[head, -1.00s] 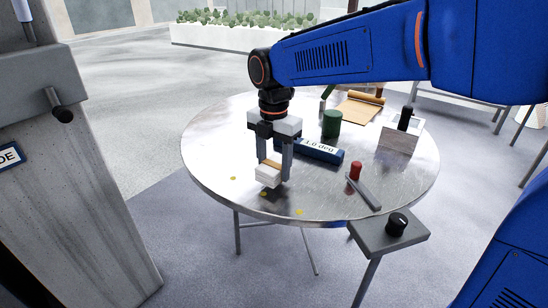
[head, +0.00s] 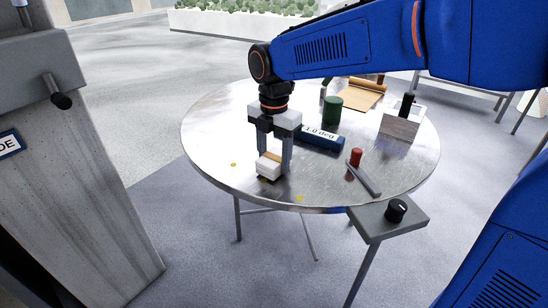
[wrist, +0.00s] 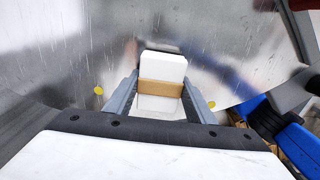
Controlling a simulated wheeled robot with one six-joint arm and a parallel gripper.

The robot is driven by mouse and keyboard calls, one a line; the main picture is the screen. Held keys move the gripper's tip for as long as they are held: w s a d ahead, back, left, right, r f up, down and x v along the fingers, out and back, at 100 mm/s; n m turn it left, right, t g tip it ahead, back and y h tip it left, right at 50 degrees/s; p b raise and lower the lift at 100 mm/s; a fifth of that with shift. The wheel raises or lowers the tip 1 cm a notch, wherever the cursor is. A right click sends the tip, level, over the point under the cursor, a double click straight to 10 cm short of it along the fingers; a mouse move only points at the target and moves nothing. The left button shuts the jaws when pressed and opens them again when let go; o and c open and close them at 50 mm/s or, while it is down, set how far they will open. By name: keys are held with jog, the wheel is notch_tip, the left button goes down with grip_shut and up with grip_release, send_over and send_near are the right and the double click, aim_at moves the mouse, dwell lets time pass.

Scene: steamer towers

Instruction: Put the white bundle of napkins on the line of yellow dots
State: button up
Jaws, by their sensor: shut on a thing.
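The white bundle of napkins (head: 268,167) has a tan band around it and is between the fingers of my gripper (head: 272,168), which is shut on it. The bundle is low at the front of the round metal table; I cannot tell whether it touches the top. In the wrist view the bundle (wrist: 160,75) sits upright between both fingers. Of the line of yellow dots, the left dot (head: 233,165) and the right dot (head: 299,198) show on either side of the bundle. The middle dot is mostly hidden under the bundle, with a sliver of yellow at its lower edge.
On the round metal table (head: 215,140) are a blue labelled block (head: 321,139), a green cylinder (head: 332,110), a red piece (head: 356,157), a grey bar (head: 367,180) and a box with a black handle (head: 399,128). A small stand with a black knob (head: 396,211) is at front right.

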aim_at(274, 156)
jog(key=shift+f, duration=0.35)
jog(key=o, duration=1.1)
notch_tip(274, 156, up, 17)
jog(key=shift+r, duration=0.2)
dwell(0.4)
